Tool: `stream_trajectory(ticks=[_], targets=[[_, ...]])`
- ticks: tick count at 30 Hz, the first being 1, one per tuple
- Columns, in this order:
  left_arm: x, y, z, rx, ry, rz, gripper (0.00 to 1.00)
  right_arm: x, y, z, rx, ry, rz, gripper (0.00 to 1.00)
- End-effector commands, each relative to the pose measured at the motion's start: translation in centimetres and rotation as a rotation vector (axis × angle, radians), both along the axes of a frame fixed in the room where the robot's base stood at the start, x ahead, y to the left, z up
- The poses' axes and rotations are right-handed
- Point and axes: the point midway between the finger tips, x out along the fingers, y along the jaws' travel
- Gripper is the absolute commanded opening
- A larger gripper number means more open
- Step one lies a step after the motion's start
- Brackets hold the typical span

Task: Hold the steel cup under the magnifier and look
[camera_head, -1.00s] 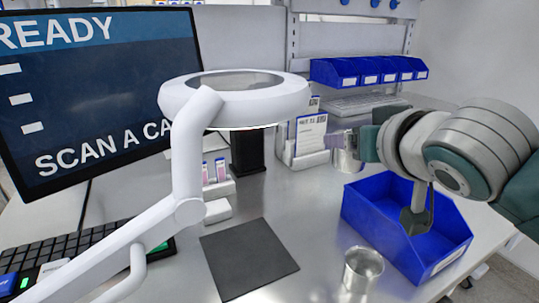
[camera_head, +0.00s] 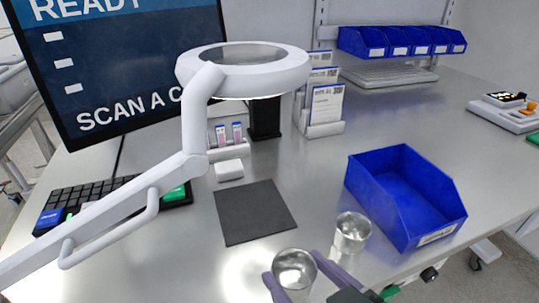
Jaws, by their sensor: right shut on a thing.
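A steel cup (camera_head: 295,268) is between the purple fingers of my right gripper (camera_head: 294,272), at the bottom of the view. The gripper is shut on it, and its open top faces the camera. A second steel cup (camera_head: 352,233) stands upright on the table, just right of the held one. The white ring magnifier (camera_head: 244,72) hangs on its jointed arm above the table, farther back and left of the held cup. The held cup is in front of the magnifier, not under its lens. My left gripper is out of view.
A dark square mat (camera_head: 255,212) lies below and in front of the magnifier. A blue bin (camera_head: 405,195) stands to the right. The magnifier's arm (camera_head: 140,185) crosses the left side, above a keyboard (camera_head: 85,200). A monitor (camera_head: 125,65) and card holders (camera_head: 325,105) stand behind.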

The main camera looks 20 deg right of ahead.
Motion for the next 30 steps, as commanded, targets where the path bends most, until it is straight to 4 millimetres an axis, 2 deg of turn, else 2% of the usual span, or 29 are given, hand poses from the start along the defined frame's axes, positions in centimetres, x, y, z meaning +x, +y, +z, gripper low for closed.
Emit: stream_trajectory(ticks=[4, 8, 30], targets=[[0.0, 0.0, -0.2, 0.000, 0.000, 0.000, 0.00, -0.1, 0.5, -0.2, 0.001, -0.004, 0.006, 0.20], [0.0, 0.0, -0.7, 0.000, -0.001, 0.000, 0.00, 1.1, 0.5, -0.3, 0.001, -0.006, 0.007, 0.20], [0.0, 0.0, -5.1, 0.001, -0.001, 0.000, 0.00, 10.9, 0.8, -0.3, 0.000, -0.005, 0.006, 0.20]])
